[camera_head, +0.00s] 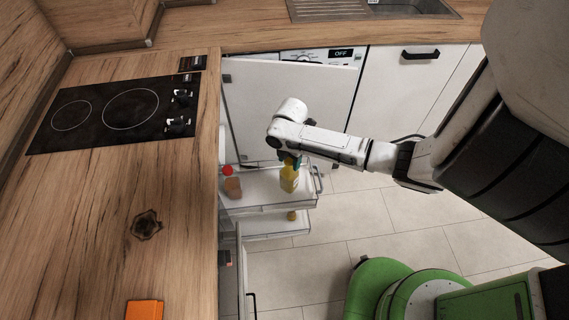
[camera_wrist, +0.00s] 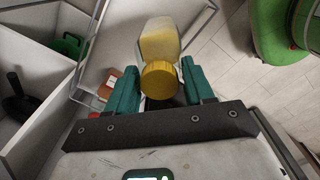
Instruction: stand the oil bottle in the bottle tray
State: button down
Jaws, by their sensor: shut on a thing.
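The oil bottle is yellow with a yellow cap. It shows in the head view (camera_head: 289,179) and, seen from its cap end, in the wrist view (camera_wrist: 160,42). My gripper (camera_head: 290,160) is shut on it near the cap; the green fingers are either side of it in the wrist view (camera_wrist: 158,92). The bottle is roughly upright at the right end of the bottle tray (camera_head: 262,207), a pull-out shelf with clear sides and a wire rail. I cannot tell whether its base touches the tray floor.
A red-capped bottle with brown contents (camera_head: 232,184) stands at the tray's left end. A lower shelf (camera_head: 262,232) holds a small yellow item (camera_head: 291,215). The wooden worktop (camera_head: 100,215) borders on the left. A white door panel (camera_head: 285,100) is behind my arm. Tiled floor lies right.

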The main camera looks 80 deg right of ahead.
jog(key=f, duration=0.1)
jog(key=w+d+f, duration=0.1)
jog(key=d+f, duration=0.1)
jog(key=shift+w+b, duration=0.3)
jog(key=shift+w, duration=0.1)
jog(key=shift+w+d+f+b, duration=0.1)
jog(key=shift+f+b, duration=0.1)
jog(key=shift+f, duration=0.75)
jog(key=shift+w+d+f+b, duration=0.1)
jog(key=shift+f+b, duration=0.05)
jog(key=shift+f, duration=0.9)
jog(key=shift+c, duration=2.1)
grip_release()
notch_tip(320, 180, up, 12)
jog(key=p, duration=0.1)
